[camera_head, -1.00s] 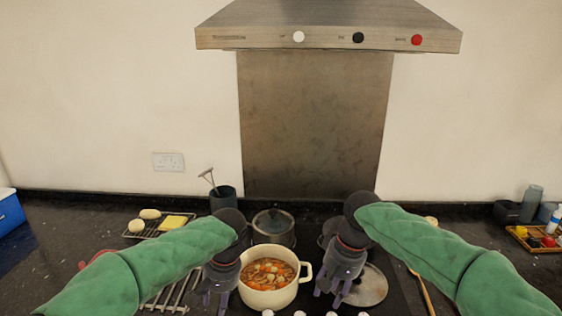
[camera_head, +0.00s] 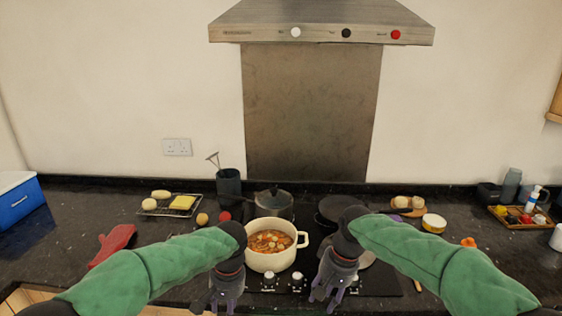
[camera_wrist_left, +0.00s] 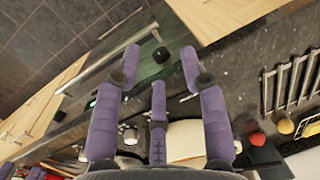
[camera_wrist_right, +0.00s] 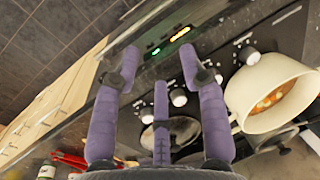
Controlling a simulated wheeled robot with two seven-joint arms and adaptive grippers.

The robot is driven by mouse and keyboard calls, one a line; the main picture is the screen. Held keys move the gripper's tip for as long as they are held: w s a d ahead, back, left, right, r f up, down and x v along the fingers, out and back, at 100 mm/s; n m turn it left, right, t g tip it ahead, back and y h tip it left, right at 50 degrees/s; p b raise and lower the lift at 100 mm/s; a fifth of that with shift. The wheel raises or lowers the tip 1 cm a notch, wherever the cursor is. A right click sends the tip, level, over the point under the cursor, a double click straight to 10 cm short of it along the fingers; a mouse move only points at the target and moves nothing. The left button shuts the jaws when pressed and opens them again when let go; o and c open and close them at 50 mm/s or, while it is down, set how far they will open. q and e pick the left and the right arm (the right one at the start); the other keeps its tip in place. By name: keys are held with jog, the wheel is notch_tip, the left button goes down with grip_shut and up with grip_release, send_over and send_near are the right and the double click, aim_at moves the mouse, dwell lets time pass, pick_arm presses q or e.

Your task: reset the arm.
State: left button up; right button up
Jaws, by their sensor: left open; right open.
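My left gripper (camera_head: 226,298) hangs with its fingers down at the front left of the stove, left of the cream pot. In the left wrist view its purple fingers (camera_wrist_left: 160,75) are spread with nothing between them. My right gripper (camera_head: 328,294) hangs with its fingers down to the right of the pot. In the right wrist view its fingers (camera_wrist_right: 155,75) are spread and empty. The cream pot (camera_head: 262,262) of soup stands on the hob between the grippers, and it also shows in the right wrist view (camera_wrist_right: 285,115). Neither gripper holds it.
A lidded dark pot (camera_head: 272,205) and a utensil holder (camera_head: 229,187) stand behind. A red mitt (camera_head: 112,242), a rack (camera_head: 157,212) and a blue cooler (camera_head: 18,203) are at left. A tray (camera_head: 503,213) of bottles is at right. The range hood (camera_head: 320,20) hangs above.

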pick_arm(q)
jog(key=s+d+f+h, duration=0.2)
jog(key=s+f, duration=0.2)
jog(key=f, duration=0.9)
jog(key=s+d+f+h, duration=0.2)
jog(key=s+d+f, duration=0.15)
jog(key=f, duration=0.95)
pick_arm(e)
jog(key=s+a+f+y, duration=0.1)
jog(key=s+f, duration=0.2)
jog(key=f, duration=1.1)
jog(key=s+f, duration=0.3)
jog(key=f, duration=1.1)
pick_arm(q)
jog(key=s+a+f+n+h, duration=0.1)
jog(key=s+f+n, duration=0.2)
jog(key=s+f, duration=0.7)
jog(key=s, duration=0.4)
jog(key=shift+s+a+f+t+h, duration=0.2)
jog(key=shift+a+f+t+h, duration=0.05)
jog(key=shift+f+t+h, duration=0.05)
pick_arm(e)
jog(key=s+f+m, duration=0.1)
jog(key=s+f, duration=1.1)
jog(key=s, duration=0.4)
jog(key=shift+s+f+m+y, duration=0.25)
jog(key=shift+m+y, duration=0.05)
jog(key=shift+m, duration=0.1)
jog(key=shift+a, duration=0.1)
